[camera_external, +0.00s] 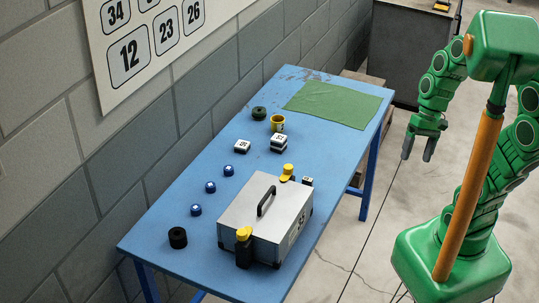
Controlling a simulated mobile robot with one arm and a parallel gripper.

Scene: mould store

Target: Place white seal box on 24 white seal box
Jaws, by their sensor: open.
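A small white box (242,146) with a dark number on top sits on the blue table (165,226) near the wall. Another white numbered box (279,138) sits to its right, with a black and white block directly under it. A third small white box (307,181) is partly hidden behind the grey case. The numbers are too small to read for sure, so I cannot tell which is 24. My gripper (416,158) is open and empty, pointing down to the right of the table, apart from all the boxes.
A large grey case (250,212) with a black handle and yellow-topped parts fills the table's near end. A numbered sign (120,28) hangs on the wall.

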